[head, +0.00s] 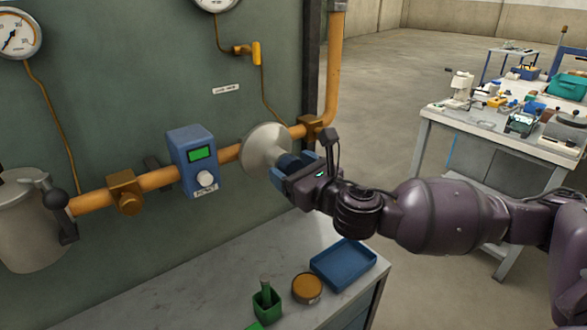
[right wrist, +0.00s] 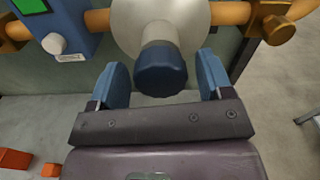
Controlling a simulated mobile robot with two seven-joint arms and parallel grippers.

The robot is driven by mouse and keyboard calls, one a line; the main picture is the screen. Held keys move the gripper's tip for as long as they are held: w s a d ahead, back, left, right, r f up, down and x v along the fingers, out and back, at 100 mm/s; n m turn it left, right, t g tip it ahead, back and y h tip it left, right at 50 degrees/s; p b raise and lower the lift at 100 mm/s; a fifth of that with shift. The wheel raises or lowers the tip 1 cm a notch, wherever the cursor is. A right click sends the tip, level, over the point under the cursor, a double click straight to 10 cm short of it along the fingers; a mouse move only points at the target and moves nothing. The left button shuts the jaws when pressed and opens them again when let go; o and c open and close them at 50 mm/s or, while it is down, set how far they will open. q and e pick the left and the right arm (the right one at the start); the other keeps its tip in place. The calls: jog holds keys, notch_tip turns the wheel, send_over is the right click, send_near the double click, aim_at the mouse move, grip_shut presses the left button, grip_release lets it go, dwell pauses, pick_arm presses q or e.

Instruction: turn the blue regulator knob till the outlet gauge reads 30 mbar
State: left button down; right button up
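The blue regulator knob (right wrist: 160,70) sticks out from the pale round regulator body (head: 265,150) on the orange pipe. My right gripper (right wrist: 163,80) is open, with one blue finger on each side of the knob and a visible gap at both sides. In the head view my right gripper (head: 295,172) is at the regulator and hides much of the knob. One round gauge (head: 15,36) is at the upper left, and another gauge (head: 214,3) is cut off by the top edge, its needle out of sight. I cannot read a pressure value. My left gripper is not in view.
A blue box with a green display (head: 202,154) and white knob sits on the pipe left of the regulator. A black-handled lever (head: 56,200) is farther left. Below, a bench (head: 190,290) holds a blue tray (head: 343,264), a round orange-topped tin (head: 307,288) and a green holder (head: 266,305).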

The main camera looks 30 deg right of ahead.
jog(key=c, duration=0.8)
jog(key=shift+r+m+p, duration=0.15)
jog(key=shift+m+p, duration=0.7)
jog(key=shift+m, duration=0.15)
jog(key=m+p, duration=0.1)
jog(key=m, duration=0.1)
jog(key=shift+m+p, duration=0.3)
jog(key=shift+p, duration=0.1)
jog(key=m+p, duration=0.2)
jog(key=m, duration=0.1)
jog(key=shift+m, duration=0.3)
jog(key=m+p, duration=0.1)
jog(key=m, duration=0.1)
jog(key=shift+m, duration=0.3)
jog(key=shift+f+m, duration=0.2)
jog(key=shift+m, duration=0.3)
